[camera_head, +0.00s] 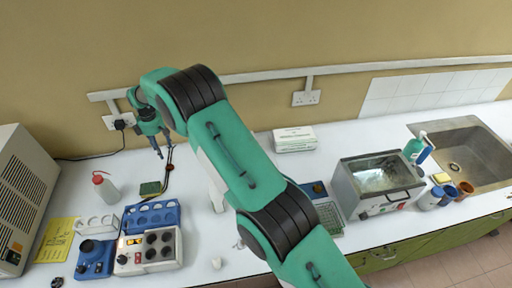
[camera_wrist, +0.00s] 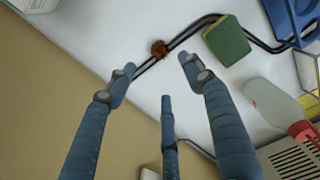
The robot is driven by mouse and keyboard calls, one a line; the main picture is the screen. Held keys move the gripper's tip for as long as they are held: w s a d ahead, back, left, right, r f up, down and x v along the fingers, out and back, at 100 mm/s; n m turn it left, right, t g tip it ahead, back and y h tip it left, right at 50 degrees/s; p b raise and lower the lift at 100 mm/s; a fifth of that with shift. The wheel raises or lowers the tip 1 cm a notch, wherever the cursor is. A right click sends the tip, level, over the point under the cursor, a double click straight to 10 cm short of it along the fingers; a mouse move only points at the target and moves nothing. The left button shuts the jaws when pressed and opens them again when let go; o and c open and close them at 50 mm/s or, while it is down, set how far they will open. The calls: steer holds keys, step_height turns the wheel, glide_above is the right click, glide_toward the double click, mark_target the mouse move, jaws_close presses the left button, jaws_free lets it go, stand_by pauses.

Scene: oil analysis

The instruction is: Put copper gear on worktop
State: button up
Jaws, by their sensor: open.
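The copper gear (camera_wrist: 159,49) is a small brown toothed piece in the wrist view, lying on the white worktop (camera_wrist: 110,35) against the black cable. In the head view a small reddish-brown spot (camera_head: 170,167), apparently the gear, shows just below the fingers. My gripper (camera_wrist: 160,80) has three blue fingers spread apart with nothing between them. The gear appears just beyond the fingertips, apart from them. In the head view my gripper (camera_head: 163,150) hangs near the back wall, pointing down; its exact height above the worktop is unclear.
A green sponge (camera_wrist: 227,41) lies close to the gear. The black cable (camera_wrist: 185,36) runs past both. A wash bottle (camera_head: 105,187), blue rack (camera_head: 151,216) and grey machine (camera_head: 25,190) stand left. A heated bath (camera_head: 376,184) and sink (camera_head: 470,150) are right.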

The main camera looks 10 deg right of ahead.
steer(key=s+d+r+m+t, duration=0.1)
steer(key=s+d+r+m, duration=0.25)
steer(key=d+r, duration=0.95)
steer(key=s+d+r+m+t, duration=0.1)
steer(key=s+d+r+m, duration=0.25)
steer(key=d+r, duration=0.85)
steer(key=s+d+r+m+t, duration=0.1)
steer(key=s+d+r+m, duration=0.1)
steer(key=s+d+r, duration=0.4)
steer(key=s+d+r+m, duration=0.1)
steer(key=s+d+r, duration=0.2)
steer(key=s+r, duration=0.55)
steer(key=s+d+m+t, duration=0.1)
steer(key=s+d, duration=0.3)
steer(key=s, duration=0.5)
steer(key=s+d+f+m, duration=0.1)
steer(key=s+d+m, duration=0.3)
steer(key=s, duration=0.6)
steer(key=s+d+m+t, duration=0.1)
steer(key=s+d+m, duration=0.2)
steer(key=s, duration=0.7)
steer(key=d, duration=0.2)
steer(key=shift+s+d+f+t, duration=0.15)
steer(key=shift+d+t, duration=0.15)
steer(key=shift+d, duration=0.1)
